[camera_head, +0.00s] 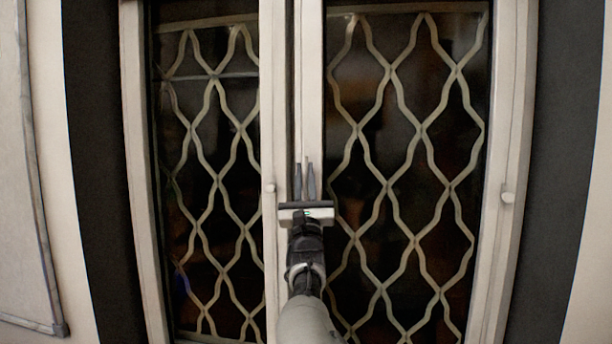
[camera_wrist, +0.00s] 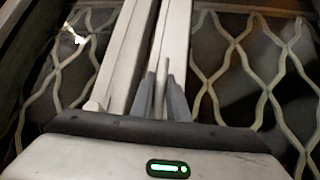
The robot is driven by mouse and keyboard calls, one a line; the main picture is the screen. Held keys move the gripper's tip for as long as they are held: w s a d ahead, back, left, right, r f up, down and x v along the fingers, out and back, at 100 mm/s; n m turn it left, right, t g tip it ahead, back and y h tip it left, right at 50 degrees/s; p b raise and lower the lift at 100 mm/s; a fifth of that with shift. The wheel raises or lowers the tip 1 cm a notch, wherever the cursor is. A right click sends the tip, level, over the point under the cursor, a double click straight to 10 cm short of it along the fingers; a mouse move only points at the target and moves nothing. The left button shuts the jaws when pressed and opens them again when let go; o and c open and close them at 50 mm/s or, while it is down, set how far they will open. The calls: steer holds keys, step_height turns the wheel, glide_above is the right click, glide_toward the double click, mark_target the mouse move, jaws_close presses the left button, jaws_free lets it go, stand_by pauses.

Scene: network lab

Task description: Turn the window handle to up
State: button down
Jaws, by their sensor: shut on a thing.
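The window has two tall pale-framed panes, and its centre post (camera_head: 311,90) runs upright in the head view. My gripper (camera_head: 305,168) is at this post, a little below mid-height, with its two dark fingers pointing up in the picture. In the wrist view the fingers (camera_wrist: 164,75) stand close together over the pale post (camera_wrist: 172,40). They are shut on the window handle, of which only a thin pale strip shows between them. The fingers hide most of the handle, so I cannot tell its angle.
A small pale knob (camera_head: 269,188) sticks out of the frame left of my gripper, and it also shows in the wrist view (camera_wrist: 95,105). Another knob (camera_head: 508,197) is on the right frame. Wavy lattice (camera_head: 421,130) covers both dark panes. A pale panel (camera_head: 25,170) hangs at the far left.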

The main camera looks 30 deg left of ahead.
steer(key=c, duration=1.7)
jaws_free()
steer(key=shift+s+a, duration=0.15)
steer(key=shift+a, duration=0.25)
steer(key=shift+c, duration=0.2)
steer(key=shift+d, duration=0.1)
steer(key=shift+f, duration=0.1)
steer(key=b+v, duration=0.2)
steer(key=v, duration=1.5)
steer(key=shift+d, duration=0.15)
